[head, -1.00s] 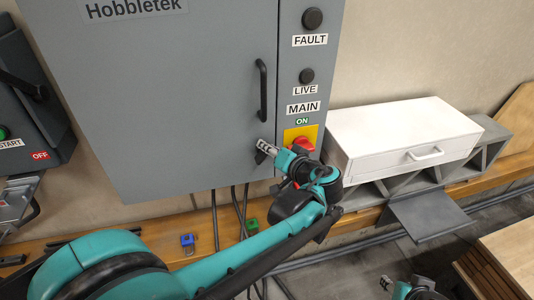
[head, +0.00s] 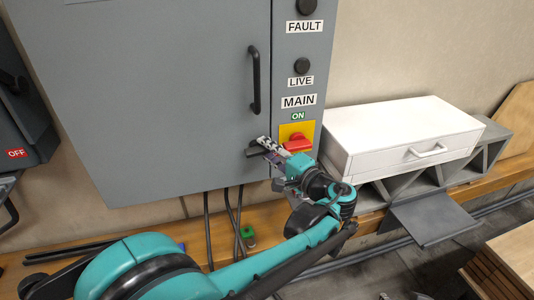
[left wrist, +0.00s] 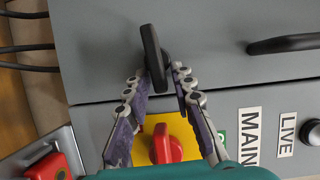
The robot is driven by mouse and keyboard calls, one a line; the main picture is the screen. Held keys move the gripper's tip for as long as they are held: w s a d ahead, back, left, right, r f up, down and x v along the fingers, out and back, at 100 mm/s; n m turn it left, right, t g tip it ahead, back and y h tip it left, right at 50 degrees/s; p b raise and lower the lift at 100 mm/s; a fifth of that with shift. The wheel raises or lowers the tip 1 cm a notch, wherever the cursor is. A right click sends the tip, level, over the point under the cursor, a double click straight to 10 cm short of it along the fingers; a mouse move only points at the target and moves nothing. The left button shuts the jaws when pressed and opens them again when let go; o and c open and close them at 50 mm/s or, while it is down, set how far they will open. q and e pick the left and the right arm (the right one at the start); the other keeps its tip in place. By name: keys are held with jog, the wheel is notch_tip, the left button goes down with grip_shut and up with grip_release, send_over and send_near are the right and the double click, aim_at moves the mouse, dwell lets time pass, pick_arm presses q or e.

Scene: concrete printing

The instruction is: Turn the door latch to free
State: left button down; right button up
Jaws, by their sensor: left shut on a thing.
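The black door latch (head: 252,151) is on the grey cabinet door (head: 165,100), near its lower right edge. It lies roughly level across the door. My left gripper (head: 266,147) is at the latch, and in the left wrist view its fingers (left wrist: 158,82) stand on both sides of the latch (left wrist: 152,55). It is shut on the latch, whose inner end is partly hidden between the fingers. Only a small tip of my right gripper (head: 384,296) shows at the bottom edge of the head view.
A red MAIN knob (head: 297,143) on a yellow plate is close right of the left gripper. A vertical black door handle (head: 254,80) is above the latch. A white drawer box (head: 400,135) stands at right. Cables (head: 207,225) hang below the cabinet.

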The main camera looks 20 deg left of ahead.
pick_arm(q)
jog(key=shift+f+m, duration=0.15)
jog(key=shift+m, duration=0.25)
jog(key=c, duration=1.6)
grip_release()
jog(key=shift+o, duration=0.2)
jog(key=v, duration=1.2)
jog(key=shift+f, duration=0.2)
jog(key=shift+b, duration=0.3)
